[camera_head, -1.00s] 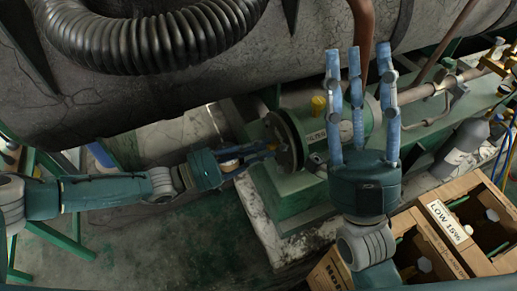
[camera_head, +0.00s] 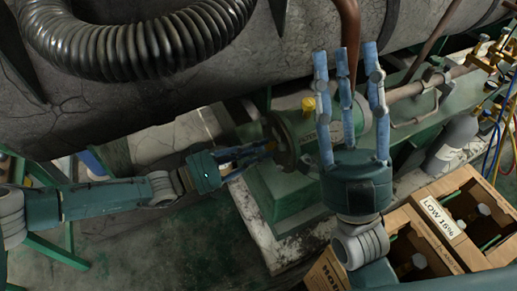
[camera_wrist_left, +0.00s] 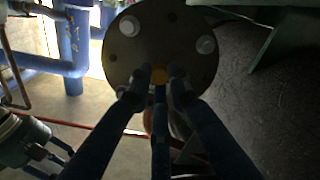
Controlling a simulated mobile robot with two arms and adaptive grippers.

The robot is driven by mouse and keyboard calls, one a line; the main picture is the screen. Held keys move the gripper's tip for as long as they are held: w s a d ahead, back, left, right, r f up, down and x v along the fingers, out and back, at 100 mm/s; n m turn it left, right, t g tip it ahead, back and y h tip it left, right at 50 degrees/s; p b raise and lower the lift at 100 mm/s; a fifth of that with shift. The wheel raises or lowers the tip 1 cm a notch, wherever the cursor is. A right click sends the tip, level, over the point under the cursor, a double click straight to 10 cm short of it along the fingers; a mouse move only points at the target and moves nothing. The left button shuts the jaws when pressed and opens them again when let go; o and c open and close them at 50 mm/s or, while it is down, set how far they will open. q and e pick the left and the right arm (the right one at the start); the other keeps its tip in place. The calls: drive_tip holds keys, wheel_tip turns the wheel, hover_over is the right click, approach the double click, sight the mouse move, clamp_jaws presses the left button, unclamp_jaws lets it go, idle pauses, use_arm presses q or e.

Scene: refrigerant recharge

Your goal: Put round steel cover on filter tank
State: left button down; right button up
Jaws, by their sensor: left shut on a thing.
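The filter tank (camera_head: 346,116) is a green horizontal cylinder with a yellow cap (camera_head: 309,103) on top. The round steel cover (camera_head: 283,146) is a dark disc at the tank's left end; from here I cannot tell whether it is fully seated. In the left wrist view the cover (camera_wrist_left: 125,62) faces me, with pale bolts, small holes and an orange spot near its middle. My left gripper (camera_head: 268,148) is shut on the cover's middle, its fingertips (camera_wrist_left: 160,78) converging there. My right gripper (camera_head: 350,62) is open and empty, fingers pointing up in front of the tank.
A wooden crate (camera_head: 440,240) with bottles stands at the lower right, beside a grey cylinder (camera_head: 452,143). A large grey pipe (camera_head: 150,85) and a ribbed hose (camera_head: 130,45) run above my left arm.

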use_arm(q)
drive_tip(key=shift+d+r, duration=0.2)
drive_tip(key=shift+r, duration=0.1)
drive_tip(key=c, duration=1.5)
unclamp_jaws()
drive_tip(key=shift+c, duration=0.2)
drive_tip(key=shift+a+f, duration=0.1)
drive_tip(key=shift+f, duration=0.4)
drive_tip(key=shift+v, duration=1)
drive_tip(key=v, duration=0.6)
drive_tip(key=shift+r, duration=0.25)
